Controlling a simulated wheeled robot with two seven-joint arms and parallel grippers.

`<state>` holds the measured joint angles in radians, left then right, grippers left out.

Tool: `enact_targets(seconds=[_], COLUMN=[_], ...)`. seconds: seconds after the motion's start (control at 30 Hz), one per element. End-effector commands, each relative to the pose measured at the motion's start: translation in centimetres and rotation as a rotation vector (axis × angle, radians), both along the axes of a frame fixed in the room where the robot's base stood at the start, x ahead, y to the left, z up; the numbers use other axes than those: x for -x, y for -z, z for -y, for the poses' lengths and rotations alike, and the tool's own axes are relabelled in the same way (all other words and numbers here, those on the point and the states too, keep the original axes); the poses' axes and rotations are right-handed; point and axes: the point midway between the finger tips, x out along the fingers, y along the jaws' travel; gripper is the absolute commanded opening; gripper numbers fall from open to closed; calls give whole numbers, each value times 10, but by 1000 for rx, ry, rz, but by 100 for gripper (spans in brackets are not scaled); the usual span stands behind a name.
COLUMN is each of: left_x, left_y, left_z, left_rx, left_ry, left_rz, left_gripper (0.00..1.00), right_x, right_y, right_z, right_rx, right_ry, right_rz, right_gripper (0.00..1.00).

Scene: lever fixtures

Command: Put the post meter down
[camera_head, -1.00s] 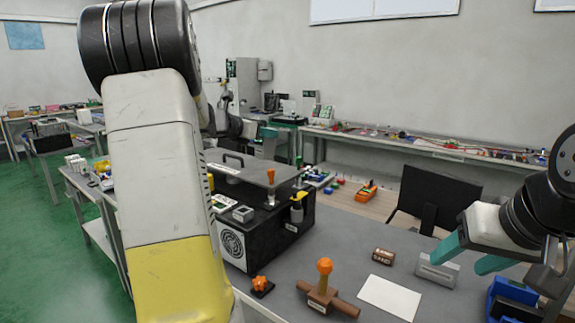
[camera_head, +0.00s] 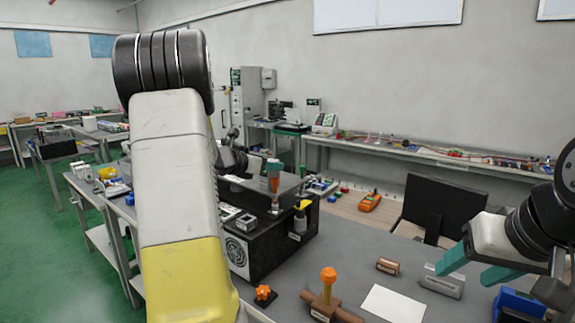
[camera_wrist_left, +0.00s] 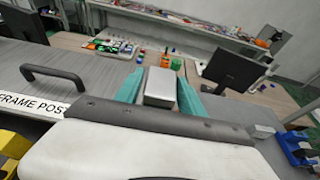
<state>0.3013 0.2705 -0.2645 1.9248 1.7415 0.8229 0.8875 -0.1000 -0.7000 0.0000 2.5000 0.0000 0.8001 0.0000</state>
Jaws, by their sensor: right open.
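A grey block with a slot in its front (camera_head: 443,281) rests on the grey bench top and may be the post meter. My right gripper (camera_head: 474,268) is open, with its teal fingers beside and above this block. My left arm crosses the head view; a teal fingertip shows by the orange-topped lever of the black fixture. In the left wrist view my left gripper (camera_wrist_left: 160,90) has a plain grey box (camera_wrist_left: 160,86) between its teal fingers. I cannot tell whether they grip it.
The black fixture (camera_head: 268,248) stands left on the bench. A brown handle with an orange knob (camera_head: 328,294), a small orange knob (camera_head: 264,294), a brown block (camera_head: 388,266) and a white sheet (camera_head: 393,305) lie in front. A blue holder (camera_head: 519,304) is at the right.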

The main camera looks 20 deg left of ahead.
Motion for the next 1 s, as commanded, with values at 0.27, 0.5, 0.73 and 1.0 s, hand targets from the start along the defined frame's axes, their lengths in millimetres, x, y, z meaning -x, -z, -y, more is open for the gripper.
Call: enact_targets(seconds=[0.27, 0.5, 0.73, 1.0], left_x=[0, 9, 53, 96], left_y=[0, -6, -21, -35], left_z=[0, -4, -19, -34], left_rx=[-1, -1, -1, -2], left_ry=[0, -2, -5, -2], left_rz=[0, 1, 2, 2], left_gripper=[58, 58, 58, 58], right_x=[0, 0, 0, 0], right_y=[0, 0, 0, 0], right_z=[0, 0, 0, 0], right_rx=[0, 0, 0, 0], right_ry=[0, 0, 0, 0], right_rz=[0, 0, 0, 0], right_gripper=[58, 58, 58, 58])
